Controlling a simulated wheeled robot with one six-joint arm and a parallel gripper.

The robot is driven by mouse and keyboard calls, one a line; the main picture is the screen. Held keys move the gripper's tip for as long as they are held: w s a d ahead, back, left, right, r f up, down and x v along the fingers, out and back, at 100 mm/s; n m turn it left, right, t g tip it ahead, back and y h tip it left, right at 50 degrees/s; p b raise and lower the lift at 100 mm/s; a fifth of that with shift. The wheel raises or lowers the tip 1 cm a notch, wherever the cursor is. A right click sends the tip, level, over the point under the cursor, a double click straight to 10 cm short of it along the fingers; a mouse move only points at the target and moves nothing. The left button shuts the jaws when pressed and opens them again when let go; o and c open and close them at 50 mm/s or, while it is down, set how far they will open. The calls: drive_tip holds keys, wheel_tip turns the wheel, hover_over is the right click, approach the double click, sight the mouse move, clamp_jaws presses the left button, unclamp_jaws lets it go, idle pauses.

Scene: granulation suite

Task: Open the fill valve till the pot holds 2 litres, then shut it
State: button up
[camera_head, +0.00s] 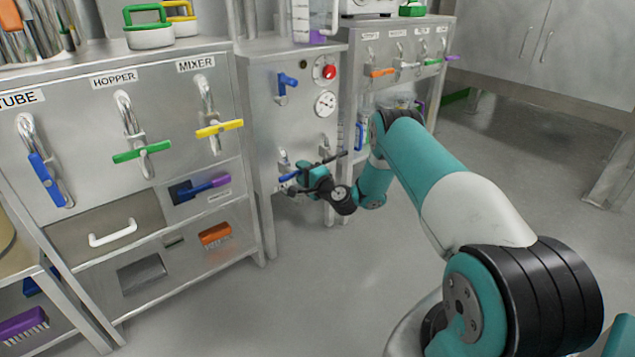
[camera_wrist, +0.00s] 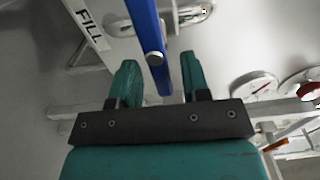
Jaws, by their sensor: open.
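The fill valve's blue lever (camera_wrist: 146,35) runs between the two teal fingers of my gripper (camera_wrist: 158,78) in the wrist view, beside a label reading FILL (camera_wrist: 88,22). The fingers are apart, with a gap visible on the right side of the lever. In the head view my gripper (camera_head: 298,180) is at the low front of the middle steel cabinet, and a bit of the blue lever (camera_head: 287,177) shows beside it. A clear marked vessel (camera_head: 316,20) stands on top of that cabinet; I cannot tell whether it is the pot, or its level.
The middle cabinet also carries another blue handle (camera_head: 287,80), a red button (camera_head: 329,72) and a dial gauge (camera_head: 325,104). Left are the blue TUBE, green HOPPER (camera_head: 141,152) and yellow MIXER (camera_head: 219,129) levers. The floor (camera_head: 320,290) in front is clear.

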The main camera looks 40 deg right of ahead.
drive_tip(key=s+p, duration=1.6)
drive_tip(key=p, duration=0.8)
drive_tip(key=shift+s+d, duration=0.25)
drive_tip(key=shift+s, duration=0.15)
